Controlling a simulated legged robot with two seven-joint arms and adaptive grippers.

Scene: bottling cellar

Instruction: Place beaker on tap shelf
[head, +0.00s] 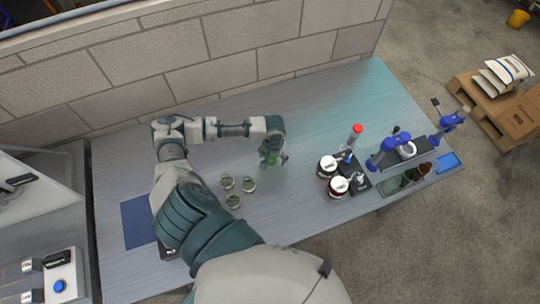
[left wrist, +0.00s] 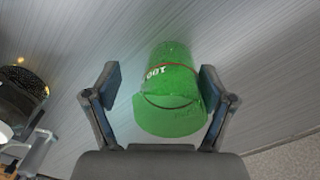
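A green beaker (left wrist: 172,90) with white lettering and a dark red line stands between the fingers of my left gripper (left wrist: 160,95) in the left wrist view. The fingers are open, with a visible gap at the left finger; the right finger is very close to the beaker, and contact is unclear. In the head view my left gripper (head: 271,157) is over the middle of the bench, mostly hiding the beaker. A dark shelf (head: 405,154) sits by the blue taps (head: 388,148) at the bench's right end; it may be the tap shelf. My right gripper is not in view.
Several small round jars (head: 233,201) stand left of the gripper. Two dark jars with white tops (head: 339,187) and a red-capped bottle (head: 355,135) stand between gripper and taps. A brown bottle (head: 424,168) is below the taps. A brick wall (head: 230,45) backs the bench.

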